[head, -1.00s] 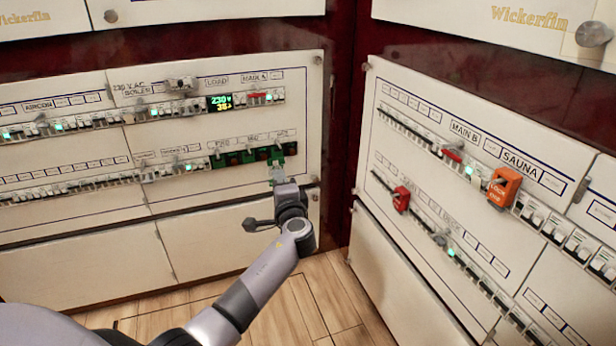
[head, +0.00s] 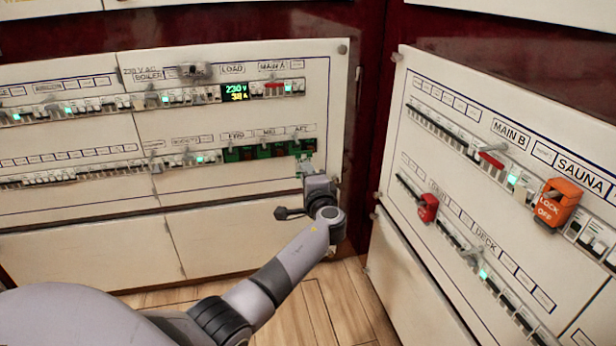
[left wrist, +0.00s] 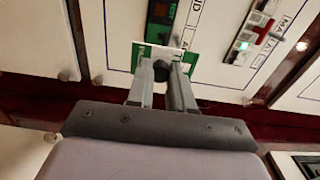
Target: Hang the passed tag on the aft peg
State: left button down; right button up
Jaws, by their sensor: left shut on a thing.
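The tag is a green and white card (left wrist: 190,62), held at the fingertips of my left gripper (left wrist: 162,66) in the left wrist view. My left gripper also shows in the head view (head: 304,172), just below the green aft unit (head: 302,147) under the AFT label. Its fingers are shut on the tag, with a dark rounded piece between them. The tag is close against the panel face; whether it touches the peg cannot be told. The aft peg is not clearly distinguishable. My right gripper is not in view.
The green forward and mid units (head: 250,153) sit in the same row left of the aft one. A lit display (head: 235,92) and the red MAIN A switch (head: 273,86) are above. A second panel at right carries an orange lock-off (head: 558,204) and a red one (head: 428,207).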

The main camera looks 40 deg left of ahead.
aim_at(301, 161)
pick_arm(q)
jog(key=shift+x, duration=2.55)
jog(key=shift+x, duration=1)
jog(key=shift+w+a, duration=0.15)
jog(key=c, duration=0.9)
grip_release()
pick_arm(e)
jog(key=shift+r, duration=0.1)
pick_arm(q)
jog(key=shift+r+p, duration=0.1)
jog(key=shift+p, duration=0.3)
jog(key=p+v, duration=0.3)
jog(key=v, duration=0.2)
jog(key=shift+p, duration=0.4)
jog(key=shift+v, duration=1.05)
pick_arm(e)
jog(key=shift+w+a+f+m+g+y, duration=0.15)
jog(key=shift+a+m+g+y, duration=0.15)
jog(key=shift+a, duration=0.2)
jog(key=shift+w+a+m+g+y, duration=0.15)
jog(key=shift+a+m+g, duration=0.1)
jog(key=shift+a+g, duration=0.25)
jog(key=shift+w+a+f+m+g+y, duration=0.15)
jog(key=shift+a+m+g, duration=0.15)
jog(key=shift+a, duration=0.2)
